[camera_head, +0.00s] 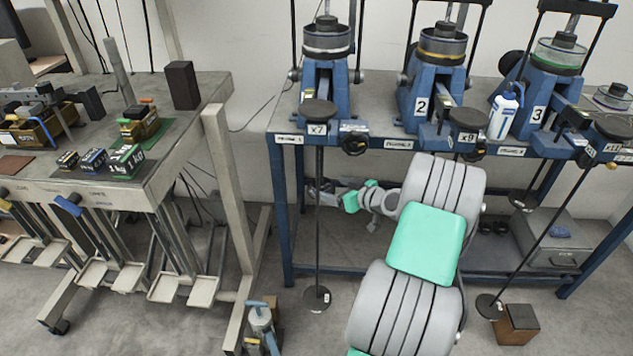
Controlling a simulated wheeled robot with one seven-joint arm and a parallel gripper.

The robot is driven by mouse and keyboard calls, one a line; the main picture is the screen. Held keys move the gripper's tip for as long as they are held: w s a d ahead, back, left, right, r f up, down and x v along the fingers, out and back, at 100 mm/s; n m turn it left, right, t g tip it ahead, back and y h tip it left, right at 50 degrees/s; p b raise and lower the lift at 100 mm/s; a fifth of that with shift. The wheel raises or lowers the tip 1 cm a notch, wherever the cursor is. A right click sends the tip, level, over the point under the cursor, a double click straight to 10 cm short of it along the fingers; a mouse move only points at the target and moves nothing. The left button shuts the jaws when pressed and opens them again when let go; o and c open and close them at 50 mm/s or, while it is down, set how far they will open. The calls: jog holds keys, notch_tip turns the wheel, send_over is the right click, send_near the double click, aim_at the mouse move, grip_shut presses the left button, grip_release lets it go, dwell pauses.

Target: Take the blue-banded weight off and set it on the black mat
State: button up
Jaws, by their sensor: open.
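A dark block with a blue labelled band (94,160) sits on the left bench, between a yellow-banded block (67,160) and a larger green-banded block (126,160) marked 1 kg. The dark mat (150,176) lies at the bench's front, and these blocks appear to stand on it. No blue band shows on the lever hangers, whose lower plates (317,298) look bare. My gripper (324,187) is small and partly hidden at the end of my arm, low by the frame bench and far right of the blocks. It is open and appears empty.
Blue lever frames (326,85) stand on the right bench, with hanger rods dropping to near the floor. A white-and-blue bottle (502,115) stands between two frames. A wooden block (517,324) is on the floor. A gap of floor separates the benches.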

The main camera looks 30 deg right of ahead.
aim_at(323, 182)
jog(key=x, duration=0.6)
jog(key=shift+w+d, duration=0.1)
jog(key=shift+w, duration=0.3)
jog(key=shift+r, duration=0.15)
jog(key=c, duration=1.7)
jog(key=shift+c, duration=0.2)
jog(key=shift+r, duration=0.1)
notch_tip(323, 182, up, 4)
jog(key=shift+f, duration=0.15)
jog(key=s+d, duration=0.2)
jog(key=s, duration=1.6)
jog(key=shift+d, duration=0.25)
